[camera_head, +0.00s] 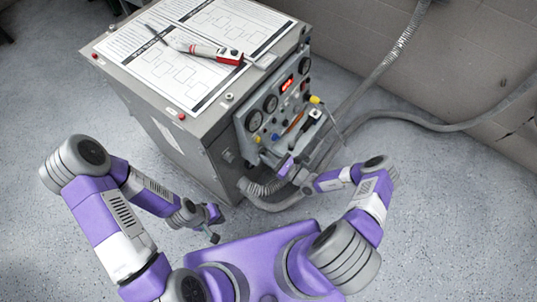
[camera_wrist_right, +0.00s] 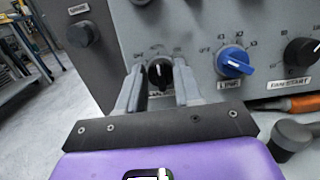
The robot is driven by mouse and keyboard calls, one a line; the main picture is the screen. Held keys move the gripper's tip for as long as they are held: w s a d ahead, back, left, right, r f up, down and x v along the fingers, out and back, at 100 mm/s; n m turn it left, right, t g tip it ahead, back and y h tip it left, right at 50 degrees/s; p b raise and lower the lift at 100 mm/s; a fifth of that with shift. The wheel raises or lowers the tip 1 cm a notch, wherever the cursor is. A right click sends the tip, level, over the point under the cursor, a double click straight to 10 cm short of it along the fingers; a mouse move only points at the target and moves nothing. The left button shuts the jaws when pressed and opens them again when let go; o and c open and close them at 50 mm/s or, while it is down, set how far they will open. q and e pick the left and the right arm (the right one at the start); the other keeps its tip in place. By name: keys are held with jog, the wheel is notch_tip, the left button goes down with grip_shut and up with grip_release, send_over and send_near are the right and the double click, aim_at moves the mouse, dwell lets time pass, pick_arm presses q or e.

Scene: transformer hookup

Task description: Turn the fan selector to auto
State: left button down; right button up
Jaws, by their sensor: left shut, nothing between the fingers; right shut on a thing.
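The black selector knob (camera_wrist_right: 157,70) is on the grey panel of the transformer cabinet (camera_wrist_right: 202,35), between the fingers of my right gripper (camera_wrist_right: 160,77). The right gripper is shut on it. The white mark on the knob points roughly up. The scale lettering above is too blurred to read, and the fingers and palm hide most of its label. In the head view my right gripper (camera_head: 269,157) is at the lower left of the control panel (camera_head: 285,93). My left gripper (camera_head: 213,236) is shut and empty, low over the floor, away from the cabinet.
A blue knob (camera_wrist_right: 235,62) sits just right of the held knob, with another black knob (camera_wrist_right: 301,51) further right. An orange-handled tool (camera_wrist_right: 303,104) lies below them. A red and white tool (camera_head: 213,51) and printed sheets lie on the cabinet top. Hoses (camera_head: 350,103) run beside it.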

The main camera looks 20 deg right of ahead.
jog(key=o, duration=1)
jog(key=p+v, duration=0.1)
jog(key=v, duration=0.6)
jog(key=shift+s+d, duration=0.2)
jog(key=shift+s, duration=0.1)
